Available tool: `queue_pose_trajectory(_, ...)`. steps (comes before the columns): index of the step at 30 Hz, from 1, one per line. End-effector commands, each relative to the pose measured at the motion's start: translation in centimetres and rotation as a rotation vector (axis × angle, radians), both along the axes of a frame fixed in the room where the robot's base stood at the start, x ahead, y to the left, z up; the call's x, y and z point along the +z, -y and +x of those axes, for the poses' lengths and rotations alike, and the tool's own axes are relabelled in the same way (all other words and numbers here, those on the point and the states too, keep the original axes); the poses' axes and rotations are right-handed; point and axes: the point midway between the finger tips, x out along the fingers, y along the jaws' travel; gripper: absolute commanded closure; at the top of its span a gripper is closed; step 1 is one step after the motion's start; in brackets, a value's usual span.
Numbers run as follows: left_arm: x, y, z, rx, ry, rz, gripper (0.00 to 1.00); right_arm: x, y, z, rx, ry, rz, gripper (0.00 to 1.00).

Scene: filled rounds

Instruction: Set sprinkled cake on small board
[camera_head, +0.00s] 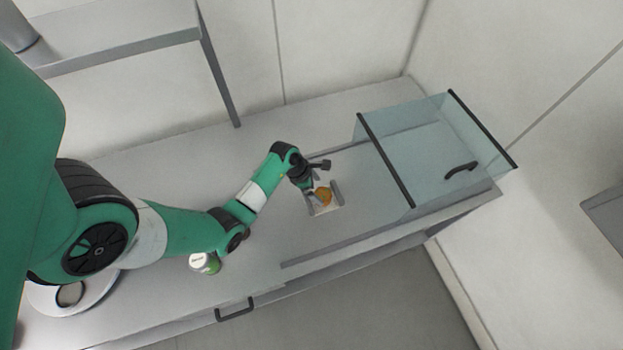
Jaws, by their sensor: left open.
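A small round orange-brown item (323,195), which looks like the cake, sits on or just over a small pale board (326,209) on the counter. Sprinkles are too small to make out. My left gripper (321,191) is open right at the cake, and the wrist hides part of the cake and board. Whether the fingers touch the cake cannot be told. My right gripper is not in view.
A glass display case (430,150) with dark edges and a black handle stands right of the board. A green and white container (205,263) stands under my left arm near the front. The counter (160,170) is clear behind the arm.

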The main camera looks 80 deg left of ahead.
Motion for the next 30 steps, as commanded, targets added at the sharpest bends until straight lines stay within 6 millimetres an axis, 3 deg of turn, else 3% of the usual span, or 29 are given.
queue_pose_trajectory(1, 1.7, -0.1, -0.5, 0.002, 0.002, 0.002, 0.00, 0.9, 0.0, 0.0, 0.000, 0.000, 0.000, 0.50)
queue_pose_trajectory(3, 3.1, -0.2, -1.1, 0.002, 0.002, 0.002, 0.00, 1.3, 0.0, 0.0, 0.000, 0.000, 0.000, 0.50)
queue_pose_trajectory(8, 5.4, -0.4, -2.1, 0.001, 0.001, 0.002, 0.00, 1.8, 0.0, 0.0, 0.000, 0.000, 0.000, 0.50)
queue_pose_trajectory(23, 6.0, -0.4, -2.3, -0.001, 0.005, 0.000, 0.00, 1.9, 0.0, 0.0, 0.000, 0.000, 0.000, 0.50)
queue_pose_trajectory(26, 7.4, -0.3, -0.2, -0.005, 0.081, 0.006, 0.00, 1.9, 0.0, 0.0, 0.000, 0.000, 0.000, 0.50)
queue_pose_trajectory(29, 11.7, 0.4, 5.0, -0.013, 0.290, 0.001, 0.00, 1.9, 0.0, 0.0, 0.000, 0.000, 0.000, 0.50)
queue_pose_trajectory(30, 14.5, 1.0, 7.6, -0.016, 0.407, -0.011, 0.00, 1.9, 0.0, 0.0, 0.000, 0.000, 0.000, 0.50)
